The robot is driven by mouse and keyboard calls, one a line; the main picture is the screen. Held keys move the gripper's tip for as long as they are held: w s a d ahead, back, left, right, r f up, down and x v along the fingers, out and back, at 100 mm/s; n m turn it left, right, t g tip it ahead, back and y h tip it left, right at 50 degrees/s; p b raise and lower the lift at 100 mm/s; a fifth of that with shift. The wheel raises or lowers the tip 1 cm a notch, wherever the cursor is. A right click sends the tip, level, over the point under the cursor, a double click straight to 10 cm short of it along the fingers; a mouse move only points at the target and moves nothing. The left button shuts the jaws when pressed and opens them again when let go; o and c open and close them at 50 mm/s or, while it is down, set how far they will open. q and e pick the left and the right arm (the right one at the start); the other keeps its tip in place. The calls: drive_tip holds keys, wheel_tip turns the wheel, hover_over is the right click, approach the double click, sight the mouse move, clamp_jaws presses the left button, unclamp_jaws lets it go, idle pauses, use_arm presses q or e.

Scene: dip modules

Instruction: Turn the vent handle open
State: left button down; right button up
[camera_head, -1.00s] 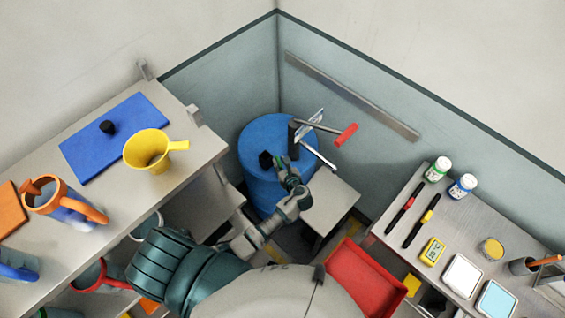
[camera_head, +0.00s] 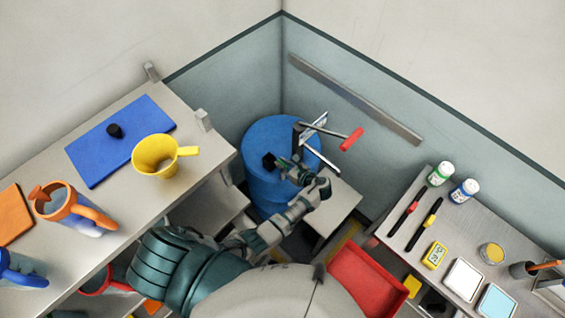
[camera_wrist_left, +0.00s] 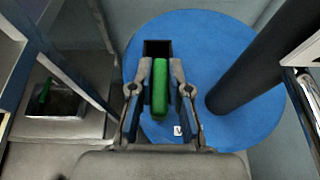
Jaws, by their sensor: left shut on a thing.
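The blue drum (camera_head: 256,188) stands in the corner, and its round top (camera_wrist_left: 226,58) fills much of the left wrist view. The green vent handle (camera_wrist_left: 160,86) lies on the drum top, reaching from a black block (camera_wrist_left: 157,48) towards my wrist. The black block also shows in the head view (camera_head: 268,161), where the green handle is hidden. My left gripper (camera_wrist_left: 159,92) is shut on the green handle, with one finger on each side of it. In the head view the left gripper (camera_head: 284,167) is over the drum top. My right gripper is not in view.
A dark post (camera_wrist_left: 262,58) rises from the drum close to the gripper, with a red-gripped lever (camera_head: 351,139). A grey stand (camera_head: 334,205) is beside the drum. A bench with a yellow jug (camera_head: 154,157) is left; another with bottles (camera_head: 440,174) is right.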

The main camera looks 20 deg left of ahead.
use_arm(q)
drive_tip(key=shift+d+f+n+g, duration=0.1)
drive_tip(key=shift+d+n+g, duration=0.05)
drive_tip(key=shift+n+g, duration=0.15)
drive_tip(key=c, duration=1.1)
unclamp_jaws()
drive_tip(key=shift+d, duration=0.2)
drive_tip(key=v, duration=1.2)
drive_tip(key=shift+f, duration=0.1)
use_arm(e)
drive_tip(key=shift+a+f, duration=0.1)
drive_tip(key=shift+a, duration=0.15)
use_arm(q)
drive_tip(key=shift+f, duration=0.1)
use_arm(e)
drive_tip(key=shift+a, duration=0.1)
